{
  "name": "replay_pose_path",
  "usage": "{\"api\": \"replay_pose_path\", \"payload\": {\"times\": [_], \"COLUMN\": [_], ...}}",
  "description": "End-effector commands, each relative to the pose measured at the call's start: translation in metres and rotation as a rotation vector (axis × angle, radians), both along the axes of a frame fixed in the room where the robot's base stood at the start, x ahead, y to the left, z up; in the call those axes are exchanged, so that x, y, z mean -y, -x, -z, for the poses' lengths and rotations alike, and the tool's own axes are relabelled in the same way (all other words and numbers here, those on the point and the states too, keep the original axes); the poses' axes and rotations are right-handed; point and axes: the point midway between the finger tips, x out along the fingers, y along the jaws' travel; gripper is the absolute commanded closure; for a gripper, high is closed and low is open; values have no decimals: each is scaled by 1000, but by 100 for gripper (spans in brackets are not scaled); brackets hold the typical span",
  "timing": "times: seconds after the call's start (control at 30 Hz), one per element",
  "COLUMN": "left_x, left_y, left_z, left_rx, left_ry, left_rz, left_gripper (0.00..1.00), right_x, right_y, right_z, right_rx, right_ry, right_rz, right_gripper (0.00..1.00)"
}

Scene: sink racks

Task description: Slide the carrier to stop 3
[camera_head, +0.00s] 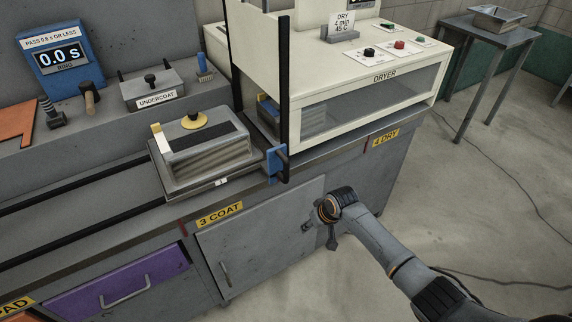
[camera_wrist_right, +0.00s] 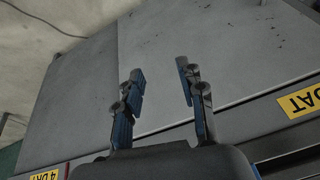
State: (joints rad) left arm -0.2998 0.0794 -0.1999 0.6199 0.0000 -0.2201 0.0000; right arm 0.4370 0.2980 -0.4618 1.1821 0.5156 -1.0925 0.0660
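The carrier (camera_head: 185,190) is a flat grey metal plate on two dark rails. My left gripper is not in view.
The cream dryer (camera_head: 385,77) stands right of the carrier, with a dark upright post (camera_head: 285,100) close by the handle. The "4 DRY" label (camera_head: 385,138) is farther right. The undercoat box (camera_head: 152,90) is behind. Rails run clear at left; floor is open at right.

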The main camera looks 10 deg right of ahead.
Motion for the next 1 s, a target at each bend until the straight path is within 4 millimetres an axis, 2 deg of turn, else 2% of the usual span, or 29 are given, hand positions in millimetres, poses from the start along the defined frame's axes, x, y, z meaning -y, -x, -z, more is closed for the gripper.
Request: {"api": "replay_pose_path", "payload": {"times": [0.03,0.07,0.1,0.2,0.3,0.4,0.5,0.63,0.77,1.0], "left_x": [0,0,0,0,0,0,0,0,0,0], "left_y": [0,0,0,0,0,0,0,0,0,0], "left_z": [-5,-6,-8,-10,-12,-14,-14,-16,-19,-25], "left_rx": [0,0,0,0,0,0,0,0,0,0], "left_ry": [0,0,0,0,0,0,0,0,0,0], "left_rz": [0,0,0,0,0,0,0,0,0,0], "left_gripper": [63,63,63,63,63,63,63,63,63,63], "right_x": [-9,-15,-21,-33,-39,-41,-43,-45,-49,-59], "right_y": [-29,-38,-46,-50,-43,-34,-29,-30,-37,-54], "right_z": [-65,-97,-136,-215,-269,-303,-316,-309,-289,-241], "right_rx": [37,43,50,55,53,48,43,38,37,37], "right_ry": [-7,-10,-8,9,40,69,84,85,86,84], "right_rz": [-41,-69,-105,-189,-255,-301,-323,-326,-325,-324], "right_gripper": [61,61,61,61,61,61,61,61,61,61]}}
